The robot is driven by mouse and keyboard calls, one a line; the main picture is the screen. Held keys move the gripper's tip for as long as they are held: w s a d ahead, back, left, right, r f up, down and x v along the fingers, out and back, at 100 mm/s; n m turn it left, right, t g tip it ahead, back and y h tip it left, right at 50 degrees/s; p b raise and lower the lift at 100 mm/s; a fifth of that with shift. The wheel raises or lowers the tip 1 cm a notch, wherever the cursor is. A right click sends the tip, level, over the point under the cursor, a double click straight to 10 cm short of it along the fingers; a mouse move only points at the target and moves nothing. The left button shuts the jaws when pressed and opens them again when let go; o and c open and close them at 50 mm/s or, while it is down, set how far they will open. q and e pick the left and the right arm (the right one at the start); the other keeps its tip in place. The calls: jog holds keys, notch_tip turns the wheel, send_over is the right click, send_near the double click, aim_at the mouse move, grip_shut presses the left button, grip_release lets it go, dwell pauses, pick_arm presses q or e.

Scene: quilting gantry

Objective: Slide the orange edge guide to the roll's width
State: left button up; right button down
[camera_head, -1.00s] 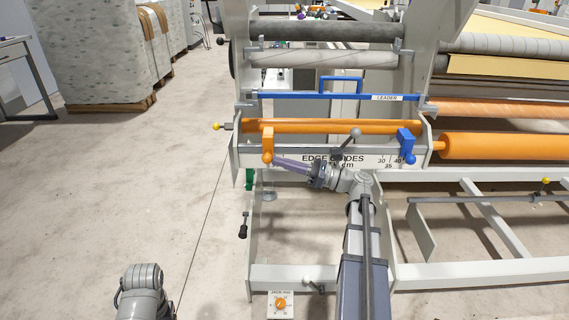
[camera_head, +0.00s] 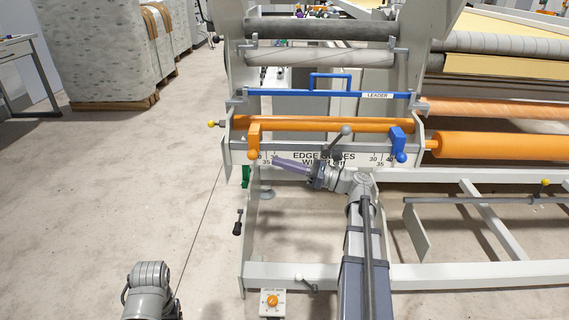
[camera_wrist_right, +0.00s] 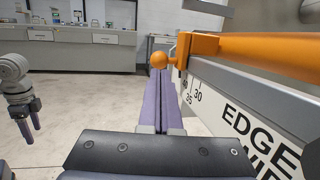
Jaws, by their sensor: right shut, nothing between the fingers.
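The orange edge guide (camera_head: 254,140) sits near the left end of the white scale panel (camera_head: 278,152) marked "EDGE GUIDES". A 30 and a 35 show below and right of it. The blue guide (camera_head: 398,142) sits near the panel's right end. An orange roll (camera_head: 330,124) spans the frame behind them. My right gripper (camera_head: 275,162) is shut and empty, its purple fingers pointing left, just right of and below the orange guide's knob. In the right wrist view the orange knob (camera_wrist_right: 158,61) shows beyond the fingertips (camera_wrist_right: 163,82); contact is unclear. My left gripper (camera_wrist_right: 27,122) hangs down, away from the frame.
A blue leader bar (camera_head: 330,96) and grey rollers (camera_head: 320,58) lie above the panel. A black-ended lever (camera_head: 345,132) stands near my right wrist. A larger orange roll (camera_head: 485,146) is at the right.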

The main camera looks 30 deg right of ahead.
jog(key=b+v, duration=0.1)
jog(key=v, duration=0.9)
jog(key=shift+b, duration=0.35)
